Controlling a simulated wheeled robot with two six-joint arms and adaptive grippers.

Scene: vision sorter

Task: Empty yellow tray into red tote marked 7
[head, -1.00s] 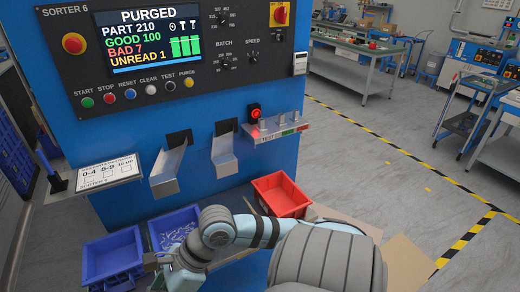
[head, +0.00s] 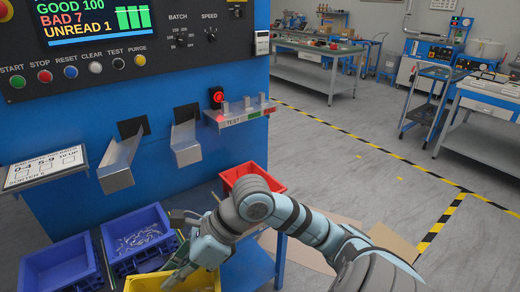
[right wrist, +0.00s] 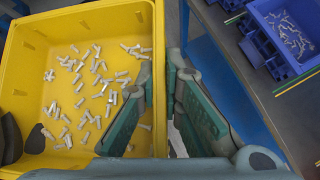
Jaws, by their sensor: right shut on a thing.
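The yellow tray (head: 150,283) shows at the bottom edge of the head view, partly cut off. The right wrist view shows its yellow floor (right wrist: 105,35) with many small pale metal parts (right wrist: 95,85) scattered loose in it. My right gripper (head: 178,268) is at the tray; in the right wrist view its fingers (right wrist: 161,75) straddle the tray's right wall and are shut on it. The red tote (head: 238,178) stands behind my right arm, which hides much of it; no number 7 is readable. My left gripper is not in view.
A blue bin with metal parts (head: 110,230) stands beside the tray, and another blue bin (head: 58,268) stands left of it. Two metal chutes (head: 120,165) jut from the blue sorter above. Flat cardboard (head: 395,243) lies on the floor at right.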

